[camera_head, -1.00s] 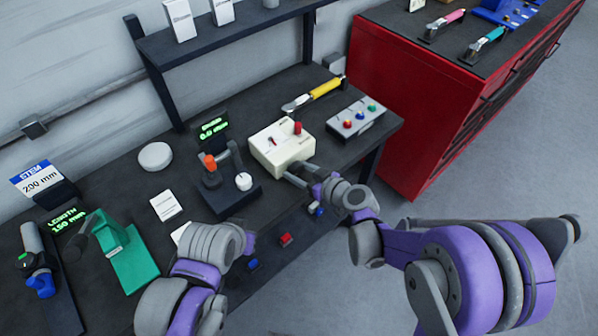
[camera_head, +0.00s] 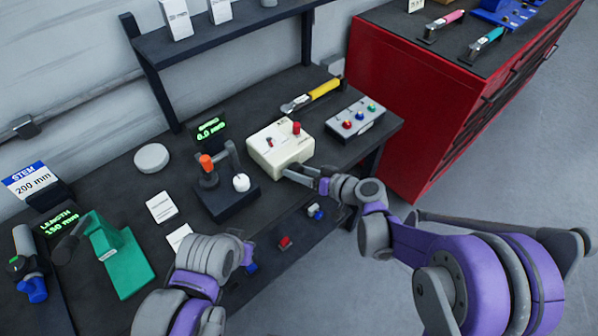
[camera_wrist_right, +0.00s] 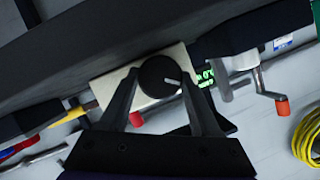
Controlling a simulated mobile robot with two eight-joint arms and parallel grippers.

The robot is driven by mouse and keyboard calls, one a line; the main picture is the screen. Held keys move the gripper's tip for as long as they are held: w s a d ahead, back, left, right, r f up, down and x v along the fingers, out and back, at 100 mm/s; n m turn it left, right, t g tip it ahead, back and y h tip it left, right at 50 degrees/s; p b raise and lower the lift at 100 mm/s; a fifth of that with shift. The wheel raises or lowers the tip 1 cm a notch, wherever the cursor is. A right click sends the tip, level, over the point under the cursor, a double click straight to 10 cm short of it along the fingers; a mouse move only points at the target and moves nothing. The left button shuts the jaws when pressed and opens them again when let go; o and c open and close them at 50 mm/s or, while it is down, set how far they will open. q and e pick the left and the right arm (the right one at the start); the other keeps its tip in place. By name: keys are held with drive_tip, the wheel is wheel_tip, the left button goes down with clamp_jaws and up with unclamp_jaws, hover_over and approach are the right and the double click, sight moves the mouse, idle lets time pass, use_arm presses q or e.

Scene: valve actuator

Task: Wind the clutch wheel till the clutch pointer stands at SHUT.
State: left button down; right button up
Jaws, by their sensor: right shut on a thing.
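The cream actuator box (camera_head: 281,153) stands on the dark bench. Its top carries a red knob (camera_head: 296,128) and a small dark-and-red pointer (camera_head: 269,143); the lettering there is too small to read. My right gripper (camera_head: 286,172) reaches the box's front face from the right. In the right wrist view its two fingers (camera_wrist_right: 160,88) are shut on the sides of a round dark wheel (camera_wrist_right: 156,72) with a white mark. The box's cream face (camera_wrist_right: 112,92) shows behind the wheel. My left gripper's jaws are hidden behind its wrist near the bench's front edge.
Left of the box is a dark stand with an orange-topped lever (camera_head: 206,163) and white knob. A button panel (camera_head: 355,121) and yellow-handled tool (camera_head: 324,90) lie to the right and behind. A green fixture (camera_head: 122,262) stands left. A red cabinet (camera_head: 400,110) stands right.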

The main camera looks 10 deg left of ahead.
drive_tip(key=o, duration=1.4)
drive_tip(key=v, duration=1.1)
drive_tip(key=shift+a+f, duration=0.1)
